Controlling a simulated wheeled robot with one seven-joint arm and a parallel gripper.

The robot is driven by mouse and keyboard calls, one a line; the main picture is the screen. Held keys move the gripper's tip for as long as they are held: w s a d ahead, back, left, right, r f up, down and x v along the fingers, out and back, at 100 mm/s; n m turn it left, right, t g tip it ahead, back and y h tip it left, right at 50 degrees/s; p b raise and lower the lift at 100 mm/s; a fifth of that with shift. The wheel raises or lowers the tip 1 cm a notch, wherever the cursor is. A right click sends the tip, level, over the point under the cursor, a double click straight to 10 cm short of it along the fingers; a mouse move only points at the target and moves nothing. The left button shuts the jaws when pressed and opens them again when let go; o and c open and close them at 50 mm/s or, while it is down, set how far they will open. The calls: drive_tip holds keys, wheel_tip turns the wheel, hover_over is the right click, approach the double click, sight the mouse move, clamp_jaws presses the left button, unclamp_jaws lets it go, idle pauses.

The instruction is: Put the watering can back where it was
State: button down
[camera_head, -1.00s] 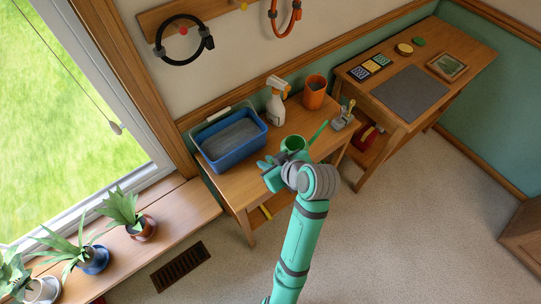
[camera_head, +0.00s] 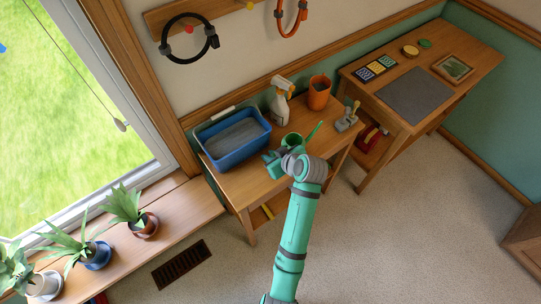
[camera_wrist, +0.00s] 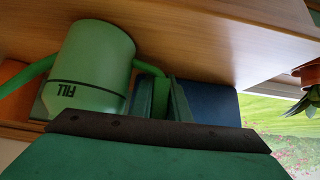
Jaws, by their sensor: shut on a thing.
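The green watering can (camera_head: 291,141) is at the small wooden table, right of the blue tub, with its spout pointing to the back right. In the wrist view the can (camera_wrist: 98,58) shows its "FILL" mark and line, and appears upside down in that picture. My gripper (camera_wrist: 163,102) is shut on the can's green handle. In the head view my gripper (camera_head: 271,158) is at the can's left side, partly hidden by my wrist. I cannot tell whether the can's base touches the tabletop.
The blue tub (camera_head: 238,158) stands close on the left. A spray bottle (camera_head: 280,108), an orange pot (camera_head: 319,93) and a small tool holder (camera_head: 347,121) stand behind and right. Potted plants (camera_head: 125,207) line the sill. Bare tabletop (camera_head: 235,184) shows at the front left.

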drive_tip(key=shift+f, duration=0.1)
drive_tip(key=c, duration=1.7)
unclamp_jaws()
